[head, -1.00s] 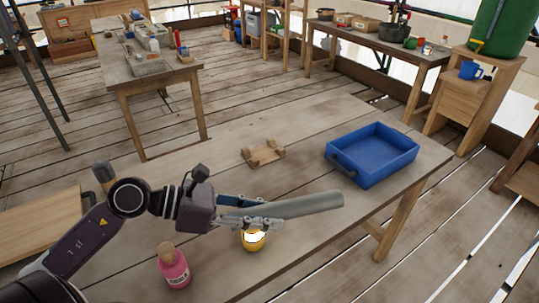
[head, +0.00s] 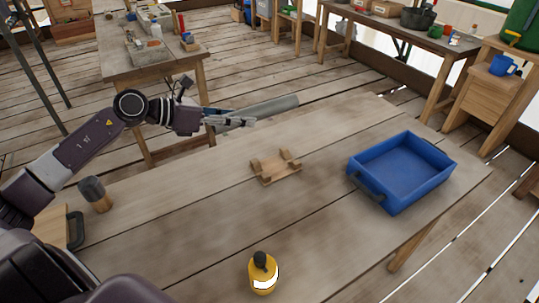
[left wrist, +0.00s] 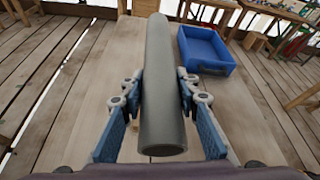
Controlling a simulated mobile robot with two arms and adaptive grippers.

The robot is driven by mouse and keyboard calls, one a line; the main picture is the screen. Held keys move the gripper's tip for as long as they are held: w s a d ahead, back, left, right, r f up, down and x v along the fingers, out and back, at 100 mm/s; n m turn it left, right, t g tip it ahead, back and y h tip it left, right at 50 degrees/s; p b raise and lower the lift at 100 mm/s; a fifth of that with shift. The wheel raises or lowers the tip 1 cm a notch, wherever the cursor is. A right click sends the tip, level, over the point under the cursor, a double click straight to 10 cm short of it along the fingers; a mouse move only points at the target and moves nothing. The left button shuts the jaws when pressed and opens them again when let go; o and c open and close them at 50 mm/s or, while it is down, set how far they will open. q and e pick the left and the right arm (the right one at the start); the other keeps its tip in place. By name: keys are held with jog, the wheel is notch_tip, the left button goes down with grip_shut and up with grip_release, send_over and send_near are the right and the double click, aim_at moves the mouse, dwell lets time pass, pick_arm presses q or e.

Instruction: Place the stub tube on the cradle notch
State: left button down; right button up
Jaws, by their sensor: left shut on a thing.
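The stub tube (head: 262,110) is a grey cylinder held in my left gripper (head: 236,119), above the far left part of the table in the head view. In the left wrist view the tube (left wrist: 160,80) runs lengthwise away from me between the two blue-padded fingers (left wrist: 160,112). The cradle notch (head: 276,167) is a small wooden piece with raised ends on the table, below and to the right of the gripper in the head view. The tube is apart from it. In the left wrist view the tube hides most of the cradle. My right gripper does not show.
A blue tray (head: 402,172) stands on the table (head: 330,230) to the right of the cradle. A yellow bottle (head: 263,274) stands near the front. A dark-topped wooden object (head: 95,194) stands at the left. The table around the cradle is clear.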

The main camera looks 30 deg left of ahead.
pick_arm(q)
jog(key=shift+s+d+f, duration=0.1)
jog(key=shift+s+f, duration=0.05)
jog(key=shift+f, duration=0.15)
notch_tip(320, 180, down, 4)
jog(key=s+r, duration=0.1)
send_over(245, 181)
notch_tip(245, 181, down, 5)
jog(key=f+p, duration=0.1)
jog(key=f, duration=0.3)
jog(key=shift+w, duration=0.2)
jog(key=shift+f, duration=1.25)
notch_tip(245, 181, down, 4)
jog(key=shift+r, duration=0.25)
jog(key=shift+f, duration=0.35)
jog(key=c, duration=1.5)
grip_release()
jog(key=shift+o, duration=0.2)
jog(key=shift+s, duration=0.1)
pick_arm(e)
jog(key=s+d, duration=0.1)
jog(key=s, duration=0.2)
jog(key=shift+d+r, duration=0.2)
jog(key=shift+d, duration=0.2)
